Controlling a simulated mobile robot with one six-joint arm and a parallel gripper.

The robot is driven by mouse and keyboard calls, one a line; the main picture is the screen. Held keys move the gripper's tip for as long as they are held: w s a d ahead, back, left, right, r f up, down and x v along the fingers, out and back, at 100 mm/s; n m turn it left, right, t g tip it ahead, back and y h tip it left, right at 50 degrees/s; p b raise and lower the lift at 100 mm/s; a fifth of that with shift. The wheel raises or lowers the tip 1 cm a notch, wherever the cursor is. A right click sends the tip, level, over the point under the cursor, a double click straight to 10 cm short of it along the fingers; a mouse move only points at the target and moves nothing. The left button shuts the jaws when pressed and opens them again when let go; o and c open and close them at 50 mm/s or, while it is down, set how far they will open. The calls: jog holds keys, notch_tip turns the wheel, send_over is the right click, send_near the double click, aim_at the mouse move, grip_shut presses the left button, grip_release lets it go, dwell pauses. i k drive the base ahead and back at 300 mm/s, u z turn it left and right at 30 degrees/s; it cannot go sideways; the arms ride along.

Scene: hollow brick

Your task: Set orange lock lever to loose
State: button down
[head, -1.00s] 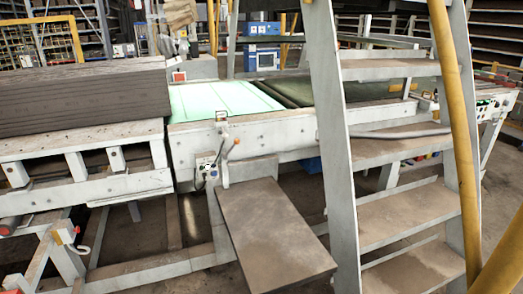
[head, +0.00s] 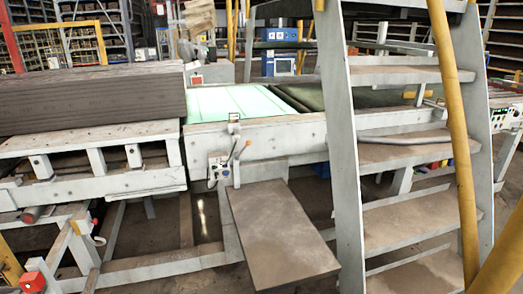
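An orange-tipped lever (head: 242,151) stands on the front side of the white conveyor frame (head: 280,141), just left of the stairs. It leans up to the right, with its orange knob at the top. It is small in the head view, so its exact setting cannot be read. A small grey control box (head: 217,167) with buttons is mounted beside it on the left. My gripper is not in view.
A brown metal plate (head: 282,232) juts out below the lever. White stairs (head: 410,155) with a yellow handrail (head: 455,120) stand at the right. A stack of dark boards (head: 90,103) lies on the left conveyor. A red button box (head: 33,281) is at the lower left.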

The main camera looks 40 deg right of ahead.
aim_at(236, 156)
jog(key=u, duration=0.1)
jog(key=i, duration=0.95)
jog(key=z, duration=0.05)
